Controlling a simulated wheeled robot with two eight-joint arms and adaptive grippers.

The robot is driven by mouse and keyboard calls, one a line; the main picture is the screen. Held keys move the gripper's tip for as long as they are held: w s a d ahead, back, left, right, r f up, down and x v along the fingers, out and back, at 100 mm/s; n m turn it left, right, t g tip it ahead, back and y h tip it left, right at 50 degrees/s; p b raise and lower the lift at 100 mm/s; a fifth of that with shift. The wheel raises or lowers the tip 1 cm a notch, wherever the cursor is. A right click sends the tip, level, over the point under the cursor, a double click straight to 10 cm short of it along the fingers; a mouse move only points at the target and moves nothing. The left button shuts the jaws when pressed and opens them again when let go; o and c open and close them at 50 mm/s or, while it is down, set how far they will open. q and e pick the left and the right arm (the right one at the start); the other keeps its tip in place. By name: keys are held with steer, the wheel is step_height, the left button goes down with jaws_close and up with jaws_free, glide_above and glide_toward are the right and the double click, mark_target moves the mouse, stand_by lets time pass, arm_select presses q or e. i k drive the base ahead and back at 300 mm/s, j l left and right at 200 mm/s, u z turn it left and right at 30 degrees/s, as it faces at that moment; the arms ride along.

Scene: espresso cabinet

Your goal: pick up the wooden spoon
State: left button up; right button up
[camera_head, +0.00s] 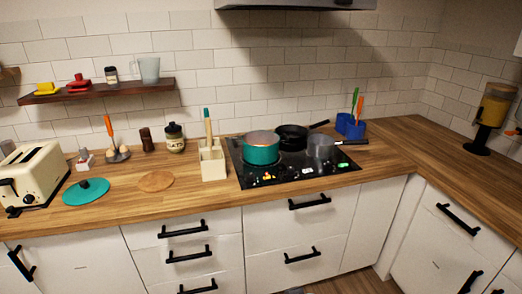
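A light wooden utensil with a teal tip (208,128) stands upright in a cream holder (214,168), left of the cooktop. It looks like the wooden spoon, but its lower end is hidden inside the holder, so I cannot tell for sure. Neither of my grippers is in view.
The black cooktop (290,178) carries a teal pot (261,150), a black pan (292,138) and a grey saucepan (321,147). A round wooden board (156,181), teal lid (86,192) and toaster (36,176) lie left. A shelf (105,91) hangs above. The right counter is mostly clear.

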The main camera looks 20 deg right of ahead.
mark_target(208, 125)
steer(key=i+u, duration=0.3)
steer(key=i, duration=0.75)
